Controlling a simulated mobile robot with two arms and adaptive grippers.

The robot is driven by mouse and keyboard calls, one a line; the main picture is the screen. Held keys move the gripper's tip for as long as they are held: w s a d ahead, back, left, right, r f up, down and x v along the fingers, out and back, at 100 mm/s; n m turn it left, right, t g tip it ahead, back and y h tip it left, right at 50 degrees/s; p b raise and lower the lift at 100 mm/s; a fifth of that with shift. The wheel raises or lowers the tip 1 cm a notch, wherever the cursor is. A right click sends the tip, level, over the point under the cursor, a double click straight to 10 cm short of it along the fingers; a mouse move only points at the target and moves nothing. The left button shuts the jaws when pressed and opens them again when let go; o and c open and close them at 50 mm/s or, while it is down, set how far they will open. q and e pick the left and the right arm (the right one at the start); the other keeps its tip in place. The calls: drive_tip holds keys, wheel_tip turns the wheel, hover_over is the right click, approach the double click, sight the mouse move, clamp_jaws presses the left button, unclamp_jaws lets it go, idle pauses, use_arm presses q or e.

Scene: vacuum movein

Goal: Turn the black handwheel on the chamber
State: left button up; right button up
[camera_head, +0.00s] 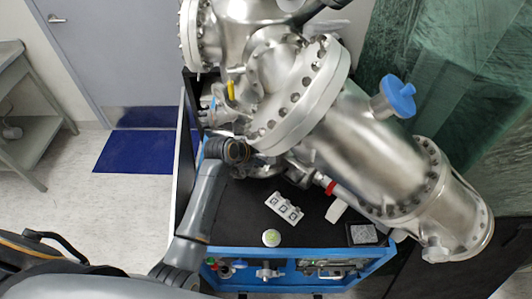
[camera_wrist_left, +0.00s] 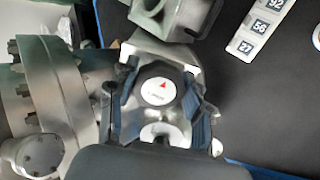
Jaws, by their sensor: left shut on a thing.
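The black handwheel (camera_wrist_left: 158,84) shows in the left wrist view, with a round white label and a red triangle at its centre. My left gripper (camera_wrist_left: 158,104) has one finger on each side of the handwheel and is shut on it. In the head view my left arm reaches up from the lower left, and its wrist end is at the metal chamber (camera_head: 365,150), below the large flange. The handwheel cannot be made out there, behind my wrist. My right gripper is in neither view.
A black-topped cart (camera_head: 240,205) with a blue frame stands under the chamber. A white marker strip (camera_head: 284,207) and a small round greenish disc (camera_head: 271,238) lie on it. A blue knob (camera_head: 398,95) sticks up from the chamber. Open floor (camera_head: 125,215) lies to the left.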

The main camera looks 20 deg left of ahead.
use_arm(q)
drive_tip(key=shift+s+f+n, duration=0.1)
drive_tip(key=shift+n, duration=0.3)
drive_tip(key=o, duration=1.2)
drive_tip(key=shift+c, duration=0.2)
drive_tip(key=shift+s+a+r, duration=0.1)
drive_tip(key=shift+r, duration=0.25)
drive_tip(key=v, duration=1.1)
drive_tip(key=shift+s, duration=0.2)
